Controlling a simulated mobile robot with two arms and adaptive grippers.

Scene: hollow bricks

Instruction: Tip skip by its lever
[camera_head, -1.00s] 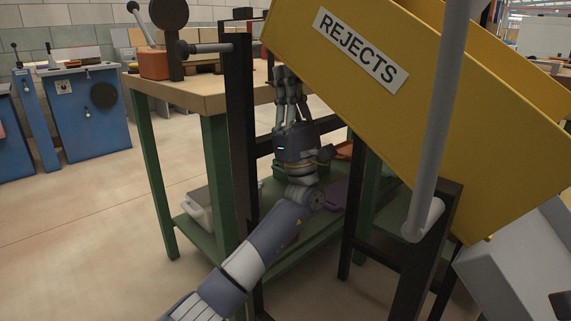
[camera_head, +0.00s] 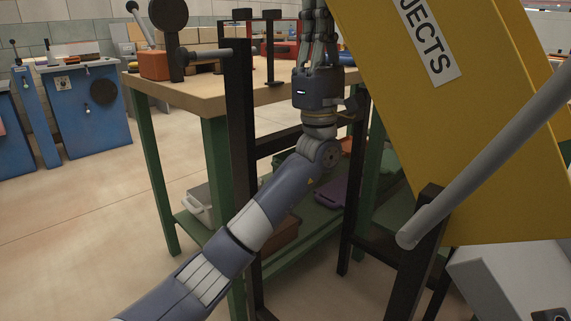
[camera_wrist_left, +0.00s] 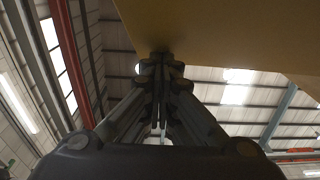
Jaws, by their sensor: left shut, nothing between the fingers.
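The yellow skip (camera_head: 450,140), marked REJECTS, hangs steeply tilted in its dark frame (camera_head: 240,150) at the right of the head view. A grey bar (camera_head: 490,155), which looks like its lever, slants up to the right from a black post in front of the skip. My left gripper (camera_head: 319,14) points up beside the skip's left edge, its fingertips near the top of the picture. In the left wrist view its shut, empty fingers (camera_wrist_left: 160,65) reach to the skip's yellow underside (camera_wrist_left: 200,30); I cannot tell if they touch. My right gripper is not in view.
A wooden-topped green workbench (camera_head: 200,95) stands behind the frame, with bins on its lower shelf. A grey box (camera_head: 510,280) is below the skip at the lower right. Blue cabinets (camera_head: 85,105) stand at the far left. The floor at left is clear.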

